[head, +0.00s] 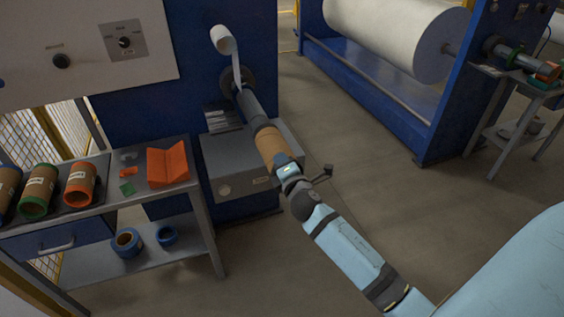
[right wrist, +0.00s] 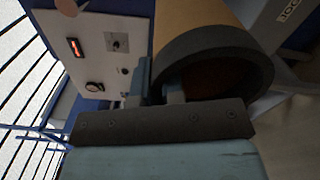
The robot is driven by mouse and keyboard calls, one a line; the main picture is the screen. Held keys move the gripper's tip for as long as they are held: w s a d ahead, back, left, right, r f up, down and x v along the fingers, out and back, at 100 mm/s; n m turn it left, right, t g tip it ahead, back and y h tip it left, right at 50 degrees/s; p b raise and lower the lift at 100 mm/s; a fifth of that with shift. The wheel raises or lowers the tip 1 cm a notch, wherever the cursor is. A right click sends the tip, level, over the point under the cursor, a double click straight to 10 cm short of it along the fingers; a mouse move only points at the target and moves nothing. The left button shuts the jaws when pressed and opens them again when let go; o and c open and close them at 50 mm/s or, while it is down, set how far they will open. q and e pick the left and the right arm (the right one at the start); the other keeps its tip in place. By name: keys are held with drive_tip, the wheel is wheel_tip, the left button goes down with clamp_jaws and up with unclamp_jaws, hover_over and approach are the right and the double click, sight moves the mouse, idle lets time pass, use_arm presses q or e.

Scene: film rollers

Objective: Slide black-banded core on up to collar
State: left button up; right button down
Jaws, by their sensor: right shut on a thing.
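The black-banded core (head: 271,146), a brown tube with dark ends, lines up with the grey shaft (head: 252,106) in the head view. It sits at the shaft's outer end; how far the shaft reaches inside is hidden. A dark round collar (head: 236,80) is at the shaft's base on the blue machine, with bare shaft between it and the core. My right gripper (head: 284,165) is shut on the core's near end. In the right wrist view the core (right wrist: 212,60) shows its black rim and dark bore, with the gripper fingers (right wrist: 160,88) at the rim's left side. My left gripper is not in view.
A grey box (head: 232,172) stands below the shaft. At left, a bench (head: 125,198) holds several banded cores and an orange V-shaped block (head: 167,167); blue rings (head: 127,242) lie on its lower shelf. A large white roll (head: 395,38) is at upper right.

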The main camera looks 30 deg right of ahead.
sight(266, 132)
drive_tip(key=shift+x, duration=1.65)
drive_tip(key=shift+w, duration=0.1)
drive_tip(key=shift+x, duration=1.7)
drive_tip(key=shift+w, duration=0.1)
drive_tip(key=shift+w+d+b, duration=0.2)
drive_tip(key=shift+w+b, duration=0.1)
drive_tip(key=shift+w, duration=0.4)
drive_tip(key=shift+x, duration=0.9)
drive_tip(key=shift+w, duration=0.1)
drive_tip(key=shift+b+x, duration=0.5)
drive_tip(key=shift+x, duration=1.15)
